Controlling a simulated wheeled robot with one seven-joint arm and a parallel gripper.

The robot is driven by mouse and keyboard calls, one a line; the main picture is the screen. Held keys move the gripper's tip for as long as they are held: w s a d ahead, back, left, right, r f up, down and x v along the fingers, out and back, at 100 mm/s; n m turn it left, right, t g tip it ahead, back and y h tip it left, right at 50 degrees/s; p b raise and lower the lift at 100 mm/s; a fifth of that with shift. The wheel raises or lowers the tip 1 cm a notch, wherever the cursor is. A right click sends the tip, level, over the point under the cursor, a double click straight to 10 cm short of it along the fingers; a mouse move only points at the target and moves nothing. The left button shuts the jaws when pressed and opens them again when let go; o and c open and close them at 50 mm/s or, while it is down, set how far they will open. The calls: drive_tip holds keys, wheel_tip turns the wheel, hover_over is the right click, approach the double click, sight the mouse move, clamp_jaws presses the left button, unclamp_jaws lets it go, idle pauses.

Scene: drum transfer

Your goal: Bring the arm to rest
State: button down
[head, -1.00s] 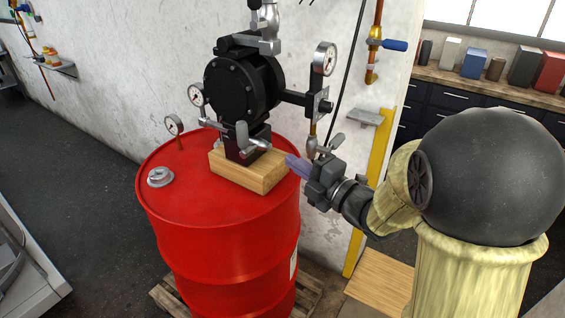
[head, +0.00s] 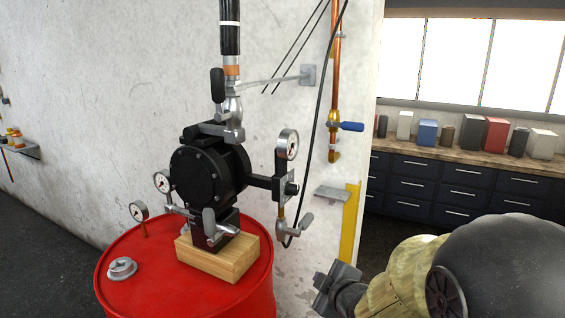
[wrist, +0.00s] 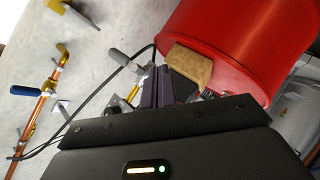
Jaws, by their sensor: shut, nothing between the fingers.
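My gripper (head: 337,287) is at the lower middle of the head view, right of the red drum (head: 122,245) and apart from it. In the wrist view its purple-grey fingers (wrist: 158,88) are together with nothing held. The drum also fills the upper right of the wrist view (wrist: 225,50). A black pump (head: 208,170) stands on a wooden block (head: 222,262) on the drum's lid, with gauges and grey-handled valves around it. My arm's forearm and dark round joint fill the lower right of the head view.
A copper pipe with a blue-handled valve (head: 347,126) runs down the wall. A small grey shelf (head: 334,193) juts out near a yellow post (head: 349,225). A black hose hangs beside the pump. A workbench (head: 450,160) with several boxes stands behind, at right.

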drive_tip(key=s+d+f+m+g+h, duration=0.2)
drive_tip(key=s+d+f+m+g, duration=0.1)
drive_tip(key=s+m, duration=0.4)
drive_tip(key=s+d+f+m+g+h, duration=0.1)
drive_tip(key=s+d+f+m+g, duration=0.2)
drive_tip(key=s+f+m+g, duration=0.3)
drive_tip(key=s+m, duration=0.1)
drive_tip(key=s, duration=0.2)
drive_tip(key=shift+s+d+h, duration=0.15)
drive_tip(key=shift+s+h, duration=0.25)
